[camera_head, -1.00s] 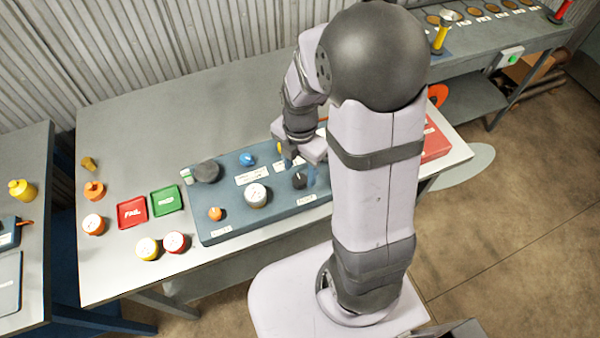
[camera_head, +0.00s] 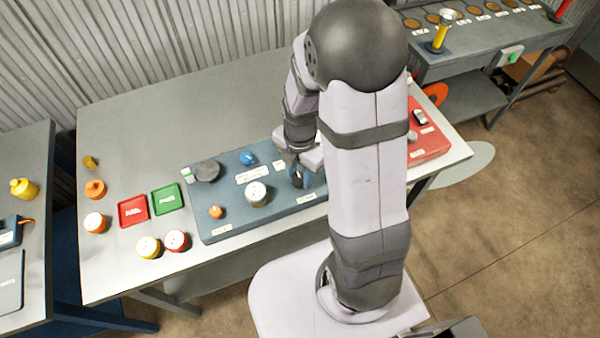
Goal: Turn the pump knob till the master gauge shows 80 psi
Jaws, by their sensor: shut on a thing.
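The blue panel (camera_head: 235,222) lies on the table with a round white-faced gauge (camera_head: 256,192) near its middle. The gauge's needle and figures are too small to read. The pump knob (camera_head: 298,182), a dark knob, stands on the panel to the right of the gauge. My gripper (camera_head: 298,177) reaches down from above and is shut on this knob. Its fingers partly cover the knob, so its pointer cannot be made out. A blue knob (camera_head: 248,158) and an orange knob (camera_head: 216,212) are also on the panel, apart from my gripper.
A dark grey disc (camera_head: 207,171) sits at the panel's back left. A red tray (camera_head: 133,211), a green tray (camera_head: 167,199) and several small round pots lie to the left. A red case (camera_head: 430,140) is at the right, partly behind my arm. The table's back left is clear.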

